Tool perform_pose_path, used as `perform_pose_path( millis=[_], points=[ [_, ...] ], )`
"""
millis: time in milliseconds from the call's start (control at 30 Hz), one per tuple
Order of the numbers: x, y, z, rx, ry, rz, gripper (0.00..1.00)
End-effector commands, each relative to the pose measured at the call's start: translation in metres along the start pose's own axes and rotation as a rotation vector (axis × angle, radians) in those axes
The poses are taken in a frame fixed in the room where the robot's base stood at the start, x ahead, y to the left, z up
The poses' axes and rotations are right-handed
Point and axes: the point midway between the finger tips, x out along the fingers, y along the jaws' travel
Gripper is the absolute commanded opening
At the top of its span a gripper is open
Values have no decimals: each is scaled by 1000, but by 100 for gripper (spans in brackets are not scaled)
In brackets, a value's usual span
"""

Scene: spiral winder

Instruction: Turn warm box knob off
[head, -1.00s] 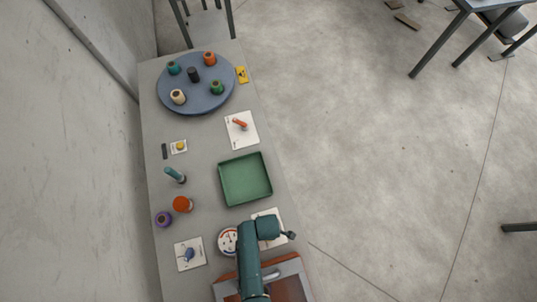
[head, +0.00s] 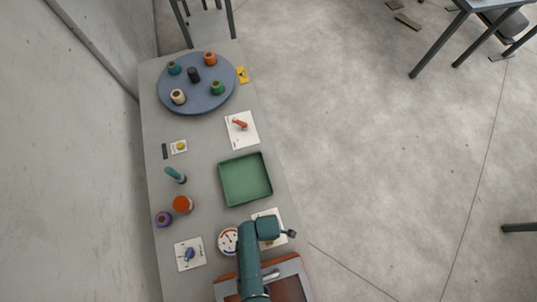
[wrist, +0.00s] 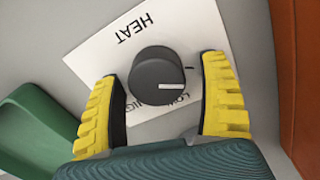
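The warm box knob (wrist: 157,78) is a round dark grey dial with a white pointer line. The line runs toward the right of the wrist picture. The knob sits on a white card (wrist: 95,45) printed HEAT, upside down in this view; smaller lettering beside the knob is partly hidden. My gripper (wrist: 160,75) has its yellow ribbed fingers open, one on each side of the knob, with a visible gap on both sides. In the head view my arm covers the knob and most of its card (head: 277,213).
The wooden box with a window (head: 288,263) stands at the table's near end, beside a round gauge (head: 228,241). A green tray (head: 245,180) lies just beyond the card. A blue turntable (head: 210,102) with several spools is at the far end.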

Motion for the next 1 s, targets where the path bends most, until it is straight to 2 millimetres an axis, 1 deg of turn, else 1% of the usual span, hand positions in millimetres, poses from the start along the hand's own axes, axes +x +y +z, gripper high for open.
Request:
perform_pose_path(
  millis=[167,267,367,600,700,833,1000],
  points=[
    [-1,1,0,0,0,2,76],
    [-7,2,0,0,0,3,76],
    [-23,1,0,0,0,4,76],
    [-84,1,0,0,0,5,76],
    [-104,1,0,0,0,4,76],
    [-118,0,0,0,0,1,76],
    [-121,0,0,0,0,0,76]
  ],
)
